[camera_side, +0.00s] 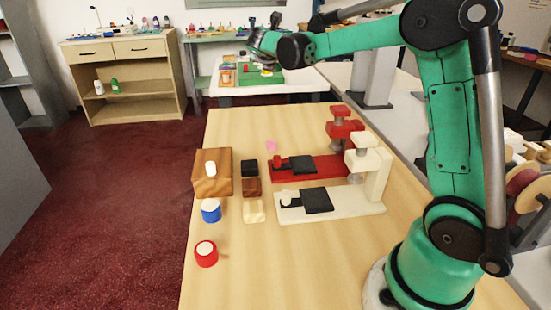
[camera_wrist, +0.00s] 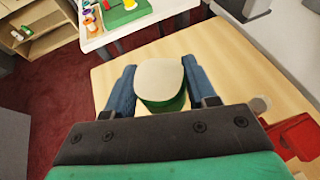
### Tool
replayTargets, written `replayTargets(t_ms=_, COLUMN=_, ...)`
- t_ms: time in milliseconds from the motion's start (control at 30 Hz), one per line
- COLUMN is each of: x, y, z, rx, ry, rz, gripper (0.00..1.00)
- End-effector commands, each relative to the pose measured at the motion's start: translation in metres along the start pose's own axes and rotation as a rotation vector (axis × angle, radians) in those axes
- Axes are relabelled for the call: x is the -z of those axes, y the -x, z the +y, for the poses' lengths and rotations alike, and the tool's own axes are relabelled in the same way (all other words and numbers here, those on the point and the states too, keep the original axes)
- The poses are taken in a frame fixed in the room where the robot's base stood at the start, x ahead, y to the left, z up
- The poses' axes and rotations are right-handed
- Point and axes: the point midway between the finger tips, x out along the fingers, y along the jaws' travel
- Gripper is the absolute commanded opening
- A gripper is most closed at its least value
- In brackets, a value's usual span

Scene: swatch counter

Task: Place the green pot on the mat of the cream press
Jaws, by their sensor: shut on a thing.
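The green pot (camera_wrist: 162,84) has a cream top and sits between the two blue-grey fingers of my gripper (camera_wrist: 158,76) in the wrist view. My gripper is shut on it. In the side view my gripper (camera_side: 257,40) is raised high beyond the far end of the wooden table, and I cannot clearly make out the pot there. The cream press (camera_side: 352,204) stands on the table, with a dark square mat (camera_side: 317,201) on its base below its head. The mat is bare. My gripper and the pot are well away from it.
A red press (camera_side: 337,165) stands just behind the cream one. To the left are a wooden block with a white-topped piece (camera_side: 205,185), small black (camera_side: 249,167), brown and cream blocks, a blue pot (camera_side: 211,212) and a red pot (camera_side: 206,256). The table's front is clear.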

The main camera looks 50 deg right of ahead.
Motion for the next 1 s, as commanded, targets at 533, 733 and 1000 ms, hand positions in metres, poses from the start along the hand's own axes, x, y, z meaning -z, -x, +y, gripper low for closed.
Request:
replayTargets(t_ms=533, x=0.045, y=0.21, z=0.059, rx=-0.658, ry=0.278, rz=-0.005, gripper=0.0)
replayTargets(t_ms=733, x=0.053, y=0.229, z=0.058, rx=-0.725, ry=0.303, rz=-0.01, gripper=0.0)
replayTargets(t_ms=1000, x=0.054, y=0.23, z=0.058, rx=-0.727, ry=0.304, rz=-0.01, gripper=0.0)
